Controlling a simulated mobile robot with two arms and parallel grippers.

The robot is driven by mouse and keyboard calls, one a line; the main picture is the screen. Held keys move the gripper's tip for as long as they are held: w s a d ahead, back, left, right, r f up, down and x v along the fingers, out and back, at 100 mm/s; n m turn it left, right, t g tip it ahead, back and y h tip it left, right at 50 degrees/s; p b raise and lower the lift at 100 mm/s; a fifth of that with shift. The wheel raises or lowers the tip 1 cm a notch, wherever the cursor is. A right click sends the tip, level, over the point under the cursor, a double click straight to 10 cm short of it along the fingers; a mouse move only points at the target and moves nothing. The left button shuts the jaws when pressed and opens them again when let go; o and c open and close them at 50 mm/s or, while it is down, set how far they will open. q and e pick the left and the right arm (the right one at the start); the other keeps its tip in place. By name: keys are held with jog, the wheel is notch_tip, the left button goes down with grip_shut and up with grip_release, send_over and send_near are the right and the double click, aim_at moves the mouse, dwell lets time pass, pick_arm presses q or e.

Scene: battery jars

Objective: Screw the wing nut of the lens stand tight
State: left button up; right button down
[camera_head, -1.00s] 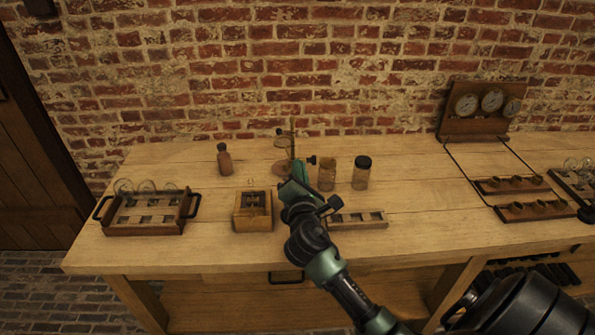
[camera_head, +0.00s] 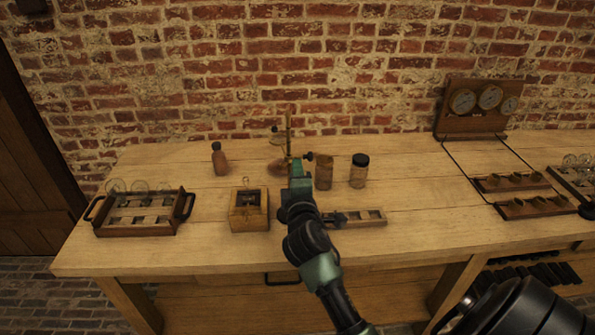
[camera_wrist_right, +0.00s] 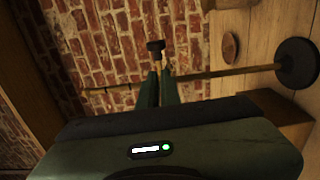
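The lens stand has a thin upright brass rod (camera_head: 288,128) at the back middle of the bench. In the right wrist view its rod (camera_wrist_right: 225,73) runs sideways to a dark round base (camera_wrist_right: 298,64). A dark knob (camera_head: 309,157) on a short stem sticks out right of the rod; it also shows in the right wrist view (camera_wrist_right: 156,46). I cannot tell whether this is the wing nut. My right gripper (camera_head: 297,165) is at the rod, its fingertips (camera_wrist_right: 160,76) close together by the knob's stem, hiding the clamp. What lies between them is unclear. My left gripper is not in view.
An amber jar (camera_head: 323,172) and a black-lidded jar (camera_head: 359,171) stand close right of the stand. A brown bottle (camera_head: 220,159), a wooden box (camera_head: 249,222) and a handled tray (camera_head: 140,231) are left. A slotted wooden strip (camera_head: 362,217) lies in front. A gauge panel (camera_head: 468,126) stands back right.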

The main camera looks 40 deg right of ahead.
jog(key=shift+f, duration=0.15)
dwell(0.4)
jog(key=c, duration=1.6)
grip_release()
jog(key=shift+b+v, duration=0.8)
jog(key=shift+v, duration=3.15)
